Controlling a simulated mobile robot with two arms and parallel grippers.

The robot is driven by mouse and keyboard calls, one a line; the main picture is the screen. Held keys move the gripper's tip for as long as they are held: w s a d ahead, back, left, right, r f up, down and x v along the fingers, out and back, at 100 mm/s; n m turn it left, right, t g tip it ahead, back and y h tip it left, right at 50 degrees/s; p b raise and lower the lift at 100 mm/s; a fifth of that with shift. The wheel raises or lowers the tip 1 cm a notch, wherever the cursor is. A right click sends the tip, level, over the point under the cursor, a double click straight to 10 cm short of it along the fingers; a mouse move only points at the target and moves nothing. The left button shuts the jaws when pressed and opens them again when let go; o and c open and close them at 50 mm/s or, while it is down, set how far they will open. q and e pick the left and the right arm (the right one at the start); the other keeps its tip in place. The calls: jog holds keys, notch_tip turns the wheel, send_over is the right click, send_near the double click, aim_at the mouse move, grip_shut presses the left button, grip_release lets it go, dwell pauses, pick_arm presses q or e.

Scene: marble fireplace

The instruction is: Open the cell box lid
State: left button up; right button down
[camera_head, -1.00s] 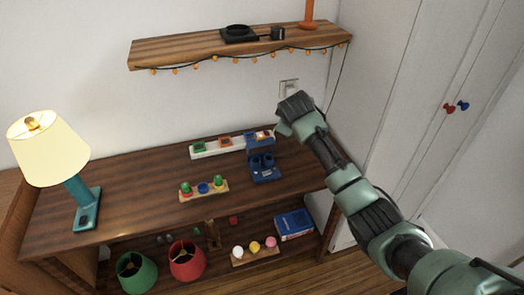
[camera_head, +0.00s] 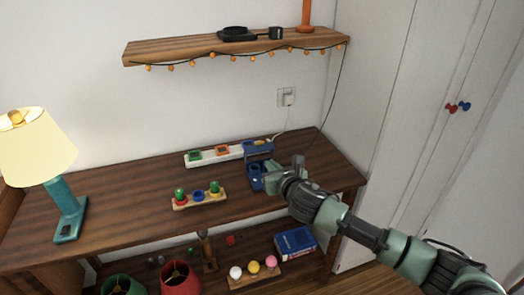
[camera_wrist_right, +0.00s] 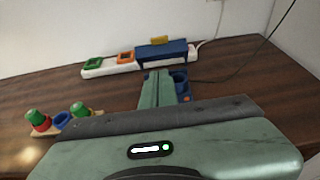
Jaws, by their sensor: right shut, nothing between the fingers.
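The blue cell box (camera_head: 256,180) stands on the dark wooden table, towards its right end. Its lid (camera_head: 258,151) is raised at the back, above the round wells in the base. The lid also shows in the right wrist view (camera_wrist_right: 165,52), with part of the open wells (camera_wrist_right: 180,77) beside my fingers. My right gripper (camera_head: 272,183) is shut and empty at the right side of the box, close to its base. I cannot tell whether it touches the box. In the right wrist view my gripper (camera_wrist_right: 160,80) hides part of the base. My left gripper is not in view.
A white power strip (camera_head: 212,157) with coloured sockets lies behind the box. A wooden stand (camera_head: 200,199) with red, blue and green pieces is to the left. A teal lamp (camera_head: 66,212) stands at the far left. A shelf (camera_head: 180,51) hangs above.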

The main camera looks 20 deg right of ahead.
aim_at(258, 145)
jog(key=x, duration=0.5)
jog(key=shift+w, duration=0.2)
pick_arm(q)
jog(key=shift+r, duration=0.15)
pick_arm(e)
jog(key=shift+w+r, duration=0.3)
jog(key=shift+w, duration=0.3)
jog(key=shift+w+r, duration=0.3)
jog(key=shift+w, duration=0.3)
jog(key=shift+w+r, duration=0.35)
jog(key=shift+w, duration=0.25)
